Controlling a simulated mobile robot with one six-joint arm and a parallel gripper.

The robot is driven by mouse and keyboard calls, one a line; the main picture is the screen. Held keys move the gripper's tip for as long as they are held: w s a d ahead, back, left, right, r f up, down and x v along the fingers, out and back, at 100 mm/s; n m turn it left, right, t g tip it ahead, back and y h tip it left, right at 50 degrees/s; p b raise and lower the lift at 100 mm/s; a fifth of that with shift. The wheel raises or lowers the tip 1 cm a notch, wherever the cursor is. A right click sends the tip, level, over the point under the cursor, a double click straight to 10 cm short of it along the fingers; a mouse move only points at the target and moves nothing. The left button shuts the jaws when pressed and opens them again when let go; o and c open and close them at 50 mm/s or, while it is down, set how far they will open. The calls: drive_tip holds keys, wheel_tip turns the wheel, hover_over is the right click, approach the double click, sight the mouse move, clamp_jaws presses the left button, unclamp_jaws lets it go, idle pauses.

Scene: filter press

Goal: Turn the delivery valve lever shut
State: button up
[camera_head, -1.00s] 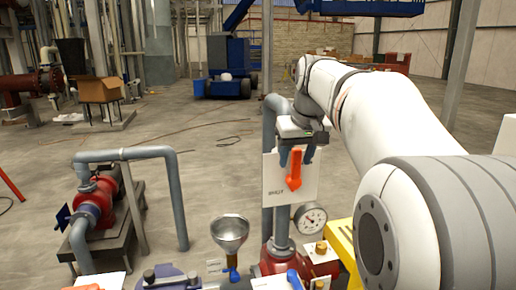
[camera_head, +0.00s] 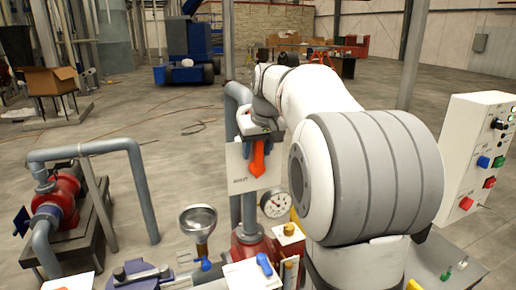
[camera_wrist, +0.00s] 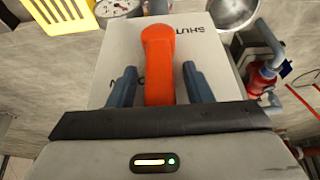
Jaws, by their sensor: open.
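The orange-red delivery valve lever (camera_head: 257,160) hangs pointing down in front of a white plate (camera_head: 238,178) on the grey vertical pipe. My gripper (camera_head: 258,148) is at its upper part, with the fingers apart. In the wrist view the lever (camera_wrist: 158,62) lies between the two open blue-grey fingers of my gripper (camera_wrist: 159,72), with a visible gap on each side. The word SHUT shows on the plate (camera_wrist: 208,50) beside the lever; other lettering is partly hidden behind it.
A pressure gauge (camera_head: 275,204) sits just right of the plate. A metal funnel (camera_head: 198,219) and a blue-handled valve (camera_head: 264,264) stand below. A control box (camera_head: 478,155) with coloured buttons is at right. A red pump (camera_head: 58,197) with grey pipes stands at left.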

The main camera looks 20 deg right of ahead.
drive_tip(key=shift+c, duration=0.2)
clamp_jaws()
idle(0.4)
